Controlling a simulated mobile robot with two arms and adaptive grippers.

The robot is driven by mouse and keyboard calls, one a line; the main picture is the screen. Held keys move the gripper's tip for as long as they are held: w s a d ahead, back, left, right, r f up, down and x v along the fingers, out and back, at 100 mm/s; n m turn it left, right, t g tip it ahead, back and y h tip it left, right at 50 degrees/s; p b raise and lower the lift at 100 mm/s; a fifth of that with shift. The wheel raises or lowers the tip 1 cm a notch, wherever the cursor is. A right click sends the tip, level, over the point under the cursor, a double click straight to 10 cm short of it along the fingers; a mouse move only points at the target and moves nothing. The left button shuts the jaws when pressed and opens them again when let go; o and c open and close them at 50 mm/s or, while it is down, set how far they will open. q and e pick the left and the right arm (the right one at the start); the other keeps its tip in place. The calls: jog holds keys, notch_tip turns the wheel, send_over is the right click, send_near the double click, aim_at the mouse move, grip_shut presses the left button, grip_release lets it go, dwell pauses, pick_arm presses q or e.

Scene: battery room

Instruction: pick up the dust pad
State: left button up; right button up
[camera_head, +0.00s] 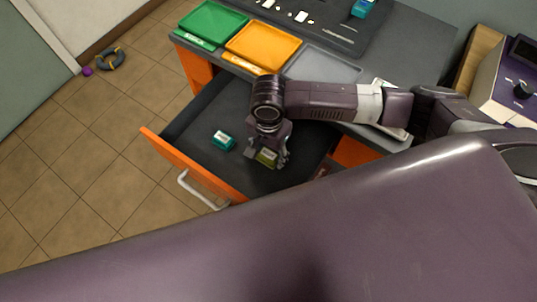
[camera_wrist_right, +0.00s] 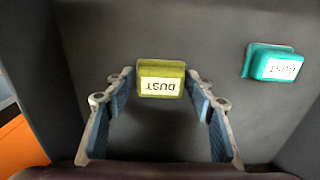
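The dust pad (camera_wrist_right: 160,78) is an olive-yellow block with a white label reading DUST, upside down in the right wrist view. It lies in the open drawer (camera_head: 190,125) and also shows in the head view (camera_head: 267,158), partly hidden by my gripper. My right gripper (camera_wrist_right: 160,100) is open, its two blue-padded fingers apart on either side of the pad's near edge. I see no finger touching the pad. In the head view my right gripper (camera_head: 270,160) points down into the drawer. My left gripper is not in view.
A teal pad (camera_head: 223,140) lies in the same drawer, apart from the gripper. The drawer's orange front (camera_head: 190,163) has a metal handle. Green (camera_head: 211,22), orange (camera_head: 262,47) and grey (camera_head: 322,65) trays sit on the desk above. A dark ring (camera_head: 111,59) lies on the floor.

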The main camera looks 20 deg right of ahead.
aim_at(268, 154)
jog(key=c, duration=0.6)
jog(key=shift+r, duration=0.1)
notch_tip(268, 154, up, 20)
jog(key=shift+f+p, duration=0.1)
jog(key=shift+p, duration=0.8)
